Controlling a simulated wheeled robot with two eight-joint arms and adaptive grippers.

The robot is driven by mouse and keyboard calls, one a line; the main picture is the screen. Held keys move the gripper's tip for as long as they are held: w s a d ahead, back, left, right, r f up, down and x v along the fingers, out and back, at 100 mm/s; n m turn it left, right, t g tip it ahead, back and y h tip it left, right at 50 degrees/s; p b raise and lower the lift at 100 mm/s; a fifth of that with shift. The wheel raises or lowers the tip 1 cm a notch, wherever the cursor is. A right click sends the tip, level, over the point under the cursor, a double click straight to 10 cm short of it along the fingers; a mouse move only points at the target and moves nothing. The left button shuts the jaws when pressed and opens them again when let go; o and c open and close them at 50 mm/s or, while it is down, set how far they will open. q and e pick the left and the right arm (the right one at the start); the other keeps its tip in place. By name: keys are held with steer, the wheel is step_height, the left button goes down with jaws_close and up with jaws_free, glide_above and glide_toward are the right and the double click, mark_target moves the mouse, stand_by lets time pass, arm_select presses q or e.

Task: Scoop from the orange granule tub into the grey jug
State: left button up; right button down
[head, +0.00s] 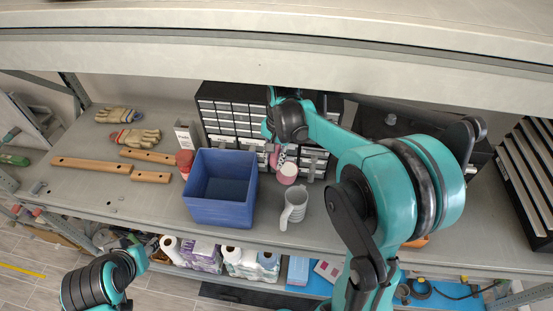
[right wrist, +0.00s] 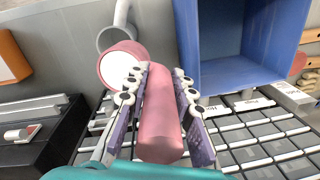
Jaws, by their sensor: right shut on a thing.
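My right gripper (head: 278,157) is over the shelf in front of the drawer cabinet. In the right wrist view its fingers (right wrist: 162,82) are shut on a pink rounded handle (right wrist: 161,120). A pink cup-like piece (right wrist: 123,60) with a pale round face lies beside the left finger; it also shows in the head view (head: 287,174). I cannot tell whether it joins the handle. The grey jug (head: 293,208) stands upright on the shelf close by, partly hidden in the right wrist view (right wrist: 118,34). An orange tub (right wrist: 10,58) shows at left; my arm hides most of it in the head view.
A blue bin (head: 219,213) stands left of the jug. A black drawer cabinet (head: 240,120) is behind. An upper shelf edge (head: 250,55) hangs above.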

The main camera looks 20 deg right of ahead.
mark_target(288, 173)
steer(key=f+y+b, duration=0.1)
steer(key=f+b, duration=0.1)
steer(key=s+d+f+t+y+b, duration=0.1)
steer(key=f+b, duration=0.1)
steer(key=f, duration=0.1)
steer(key=f+t+y+b, duration=0.1)
steer(key=f+b, duration=0.1)
steer(key=shift+s+d+f, duration=0.15)
steer(key=shift+s+d, duration=0.05)
steer(key=shift+d, duration=0.2)
steer(key=shift+r+t, duration=0.3)
steer(key=shift+a, duration=0.15)
steer(key=shift+f, duration=0.1)
steer(key=shift+f, duration=0.25)
steer(key=shift+s+d+r+t+y+b, duration=0.35)
steer(key=shift+d+t+y+b, duration=0.1)
steer(key=shift+y+b, duration=0.2)
steer(key=shift+s+d+r+t+y+b, duration=0.2)
steer(key=shift+s+d+t+y+b, duration=0.1)
steer(key=shift+d+t+y+b, duration=0.25)
steer(key=shift+r+y, duration=0.15)
steer(key=shift+y, duration=0.15)
